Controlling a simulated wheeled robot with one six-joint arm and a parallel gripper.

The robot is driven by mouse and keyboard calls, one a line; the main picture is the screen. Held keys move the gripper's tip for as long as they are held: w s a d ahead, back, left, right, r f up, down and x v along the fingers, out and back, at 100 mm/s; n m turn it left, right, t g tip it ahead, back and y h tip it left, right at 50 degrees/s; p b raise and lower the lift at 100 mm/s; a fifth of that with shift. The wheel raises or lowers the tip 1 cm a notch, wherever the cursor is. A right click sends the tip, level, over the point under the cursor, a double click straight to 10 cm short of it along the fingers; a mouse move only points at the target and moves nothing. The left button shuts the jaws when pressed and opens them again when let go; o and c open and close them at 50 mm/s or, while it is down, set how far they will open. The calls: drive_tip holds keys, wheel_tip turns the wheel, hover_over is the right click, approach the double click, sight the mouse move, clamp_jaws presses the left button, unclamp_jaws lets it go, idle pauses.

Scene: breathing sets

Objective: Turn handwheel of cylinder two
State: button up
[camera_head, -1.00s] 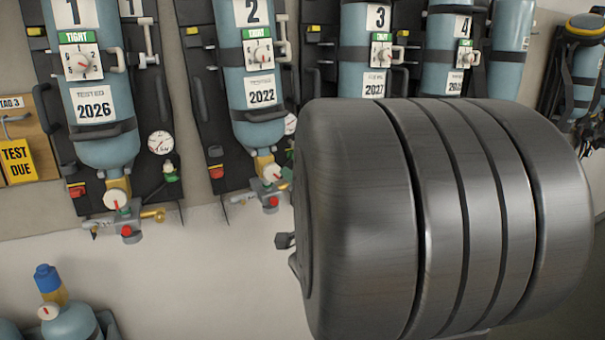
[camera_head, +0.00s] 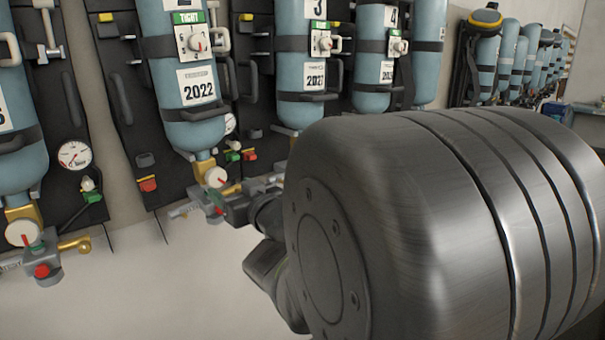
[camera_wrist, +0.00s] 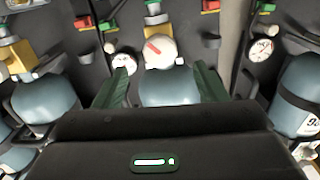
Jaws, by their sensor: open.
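Cylinder two (camera_head: 188,100) is a blue-grey bottle hung upright on a black backplate, with a 2022 label and a TIGHT card with a dial. Its handwheel (camera_head: 216,177) is a white round knob with a red mark, on the brass valve below the bottle. My gripper (camera_wrist: 161,65) is open. In the wrist view the white handwheel (camera_wrist: 160,52) shows between and just beyond the two green-black fingertips, apart from both. How deep it lies relative to the tips I cannot tell. In the head view my wrist and arm hide part of the valve area.
A neighbouring cylinder (camera_head: 20,150) with its own white handwheel (camera_head: 24,233) stands to the left. Cylinders three (camera_head: 300,70) and four (camera_head: 375,60) stand to the right. A pressure gauge (camera_head: 75,155) sits between the left sets. The pale wall below is clear.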

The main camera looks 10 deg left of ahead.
sight(218, 180)
drive_tip(key=p+x, duration=0.1)
drive_tip(key=x, duration=0.8)
drive_tip(key=c, duration=1)
drive_tip(key=shift+m, duration=0.4)
drive_tip(key=m, duration=0.2)
drive_tip(key=shift+m, duration=0.3)
drive_tip(key=m+p, duration=0.1)
drive_tip(key=m, duration=0.3)
drive_tip(key=shift+m, duration=0.3)
